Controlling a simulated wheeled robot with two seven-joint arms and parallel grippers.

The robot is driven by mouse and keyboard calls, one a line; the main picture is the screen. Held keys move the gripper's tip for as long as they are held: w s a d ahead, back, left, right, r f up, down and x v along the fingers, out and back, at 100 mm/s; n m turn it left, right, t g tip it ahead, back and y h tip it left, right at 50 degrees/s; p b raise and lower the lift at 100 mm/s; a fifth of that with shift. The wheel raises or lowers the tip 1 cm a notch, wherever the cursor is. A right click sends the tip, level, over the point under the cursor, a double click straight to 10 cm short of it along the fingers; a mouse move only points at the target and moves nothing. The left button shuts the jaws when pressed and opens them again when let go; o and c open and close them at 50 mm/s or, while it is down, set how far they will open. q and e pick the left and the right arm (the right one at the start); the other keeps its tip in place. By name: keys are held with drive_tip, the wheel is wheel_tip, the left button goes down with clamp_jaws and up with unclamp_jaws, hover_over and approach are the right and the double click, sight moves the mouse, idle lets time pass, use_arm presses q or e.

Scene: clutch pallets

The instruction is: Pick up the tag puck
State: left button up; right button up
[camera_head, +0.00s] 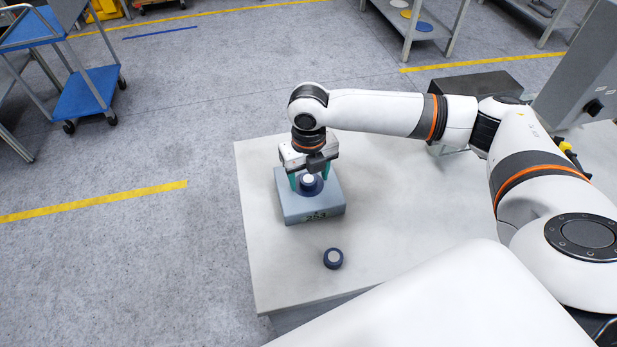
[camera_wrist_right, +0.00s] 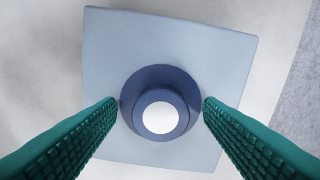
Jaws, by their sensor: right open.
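A round dark blue puck with a white top (camera_head: 309,180) sits on a grey-blue block (camera_head: 312,214) on the table. In the right wrist view the puck (camera_wrist_right: 158,116) shows a raised, lighter blue middle with a white disc, and the block (camera_wrist_right: 215,60) lies under it. My right gripper (camera_head: 309,180) points down over the block. Its green fingers stand open on either side of the puck, with small gaps to it. I cannot tell which one is the tag puck. My left gripper is not in view.
The pale table (camera_head: 400,215) has free room right of the block; its left edge is close to the block. A dark box (camera_head: 475,88) stands at the table's back. A blue cart (camera_head: 88,92) and a shelf rack (camera_head: 420,30) stand on the floor beyond.

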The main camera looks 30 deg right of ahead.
drive_tip(key=c, duration=1.1)
